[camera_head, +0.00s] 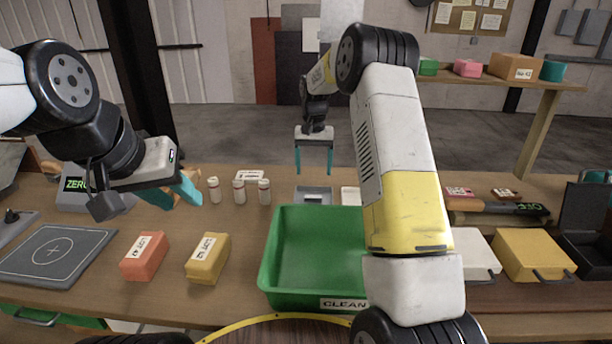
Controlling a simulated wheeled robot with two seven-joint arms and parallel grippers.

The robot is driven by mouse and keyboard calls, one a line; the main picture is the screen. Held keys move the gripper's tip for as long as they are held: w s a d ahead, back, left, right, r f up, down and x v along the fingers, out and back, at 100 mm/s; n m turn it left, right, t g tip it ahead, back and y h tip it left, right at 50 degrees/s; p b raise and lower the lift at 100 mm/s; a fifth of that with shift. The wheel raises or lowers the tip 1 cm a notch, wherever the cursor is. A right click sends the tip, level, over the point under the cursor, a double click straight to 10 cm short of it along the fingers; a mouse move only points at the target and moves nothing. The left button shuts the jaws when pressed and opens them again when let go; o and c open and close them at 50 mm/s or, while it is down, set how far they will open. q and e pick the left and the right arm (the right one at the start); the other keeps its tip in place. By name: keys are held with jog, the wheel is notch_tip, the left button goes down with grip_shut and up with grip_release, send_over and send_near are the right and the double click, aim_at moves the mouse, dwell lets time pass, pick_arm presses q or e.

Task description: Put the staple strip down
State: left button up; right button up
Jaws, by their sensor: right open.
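I cannot make out a staple strip for certain. My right gripper (315,172) points down behind the green tray, its two teal fingers apart with nothing seen between them. Below it stands a small grey item (314,194), partly hidden by the tray's back rim; I cannot tell whether a strip lies on it. My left gripper (181,202) is over the left part of the table, tilted down to the right. Its teal fingers are apart and no held thing shows.
The green tray (279,259) labelled CLEAN looks empty; my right arm hides its right side. A red block (144,258) and a yellow block (207,260) lie in front. A yellow box (533,254) stands right.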

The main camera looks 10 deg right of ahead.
jog(key=s+r+n+t+y, duration=0.1)
jog(key=s+r+n+t, duration=0.15)
jog(key=s+r, duration=1.5)
jog(key=s+t+y, duration=0.1)
jog(key=s+t, duration=0.2)
jog(key=s, duration=1.7)
jog(key=shift+f+t, duration=0.15)
jog(key=shift+t, duration=0.2)
jog(key=shift+n, duration=0.25)
jog(key=shift+c, duration=0.2)
